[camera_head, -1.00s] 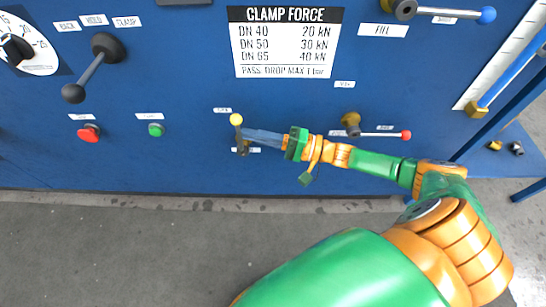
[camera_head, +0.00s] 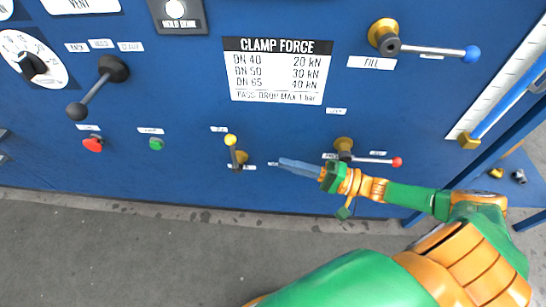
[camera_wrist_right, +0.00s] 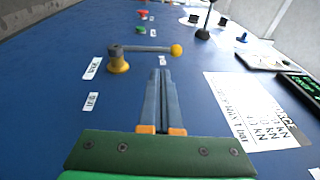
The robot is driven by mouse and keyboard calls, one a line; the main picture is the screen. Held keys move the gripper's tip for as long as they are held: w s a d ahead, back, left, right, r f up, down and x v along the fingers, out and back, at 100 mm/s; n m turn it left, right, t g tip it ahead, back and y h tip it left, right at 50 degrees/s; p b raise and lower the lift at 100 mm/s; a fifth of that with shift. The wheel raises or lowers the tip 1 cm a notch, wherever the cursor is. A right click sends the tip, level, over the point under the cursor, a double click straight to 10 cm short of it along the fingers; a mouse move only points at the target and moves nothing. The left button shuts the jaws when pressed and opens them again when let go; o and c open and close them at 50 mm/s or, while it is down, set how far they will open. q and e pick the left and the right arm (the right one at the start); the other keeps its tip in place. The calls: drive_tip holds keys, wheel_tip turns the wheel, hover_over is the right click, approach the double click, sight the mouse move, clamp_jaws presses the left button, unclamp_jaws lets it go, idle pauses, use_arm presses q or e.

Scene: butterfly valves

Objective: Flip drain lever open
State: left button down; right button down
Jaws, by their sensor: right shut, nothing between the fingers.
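A lever with a yellow ball knob (camera_head: 230,140) and a brass hub (camera_head: 240,157) is mounted low on the blue panel (camera_head: 190,185). Its arm points up, leaning slightly left; the small labels around it are too blurred to read. In the right wrist view the lever (camera_wrist_right: 146,49) lies ahead and to the left of the fingers. My right gripper (camera_head: 283,163) is shut and empty, to the right of the lever and apart from it. The fingers (camera_wrist_right: 160,75) also show in the right wrist view. My left gripper is out of view.
A red-knobbed lever (camera_head: 371,160) sits just above my right wrist. A blue-knobbed lever (camera_head: 440,52) is higher right, a black-knobbed lever (camera_head: 93,92) upper left. Red (camera_head: 93,144) and green (camera_head: 156,143) buttons are left. The panel between yellow lever and fingers is clear.

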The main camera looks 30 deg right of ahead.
drive_tip(key=shift+v, duration=1.65)
drive_tip(key=shift+r, duration=0.15)
